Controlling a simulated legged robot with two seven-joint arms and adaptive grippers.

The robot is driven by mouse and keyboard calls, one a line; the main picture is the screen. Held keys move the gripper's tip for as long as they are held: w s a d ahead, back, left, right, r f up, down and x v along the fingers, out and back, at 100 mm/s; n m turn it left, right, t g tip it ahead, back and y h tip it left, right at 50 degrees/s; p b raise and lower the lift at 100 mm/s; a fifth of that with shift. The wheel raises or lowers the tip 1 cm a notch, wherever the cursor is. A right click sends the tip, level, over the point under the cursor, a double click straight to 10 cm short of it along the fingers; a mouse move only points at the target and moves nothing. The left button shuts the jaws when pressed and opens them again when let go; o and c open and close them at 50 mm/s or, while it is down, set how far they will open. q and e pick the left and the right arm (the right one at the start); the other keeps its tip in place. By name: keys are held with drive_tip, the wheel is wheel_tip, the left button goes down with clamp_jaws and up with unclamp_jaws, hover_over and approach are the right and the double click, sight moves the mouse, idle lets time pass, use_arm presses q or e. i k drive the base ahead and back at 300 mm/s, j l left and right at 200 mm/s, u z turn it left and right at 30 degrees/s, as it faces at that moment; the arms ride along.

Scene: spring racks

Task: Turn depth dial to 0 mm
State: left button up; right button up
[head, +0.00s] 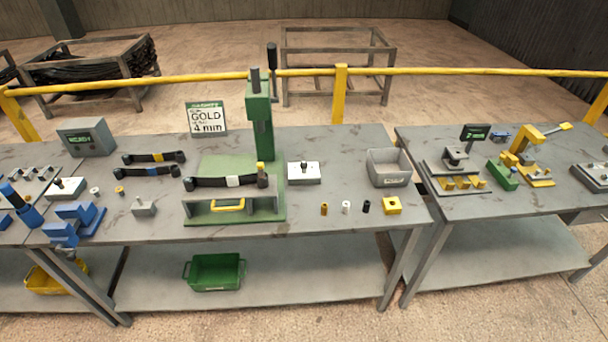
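No part is clearly marked as the depth dial. A white box with a dark knob on top (304,173) sits on the middle bench, right of the green press (260,118). A similar white box with a knob (67,189) sits at the left. On the right bench, a small dark display (475,132) shows green text that looks like "2 mm", above a grey fixture with a round top (455,159). Any scale marks on the knobs are too small to read. Neither of my grippers is in view.
Dark strips with end fittings (150,171) lie left of the press. A grey bin (388,167) stands at the middle bench's right. A gap separates the two benches. A yellow rail (340,72) runs behind.

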sight(303, 165)
drive_tip(key=i+j+u, duration=0.15)
drive_tip(key=j, duration=0.2)
drive_tip(key=i+j+u, duration=0.15)
drive_tip(key=j, duration=0.25)
drive_tip(key=i+j+u, duration=0.15)
drive_tip(key=j, duration=0.15)
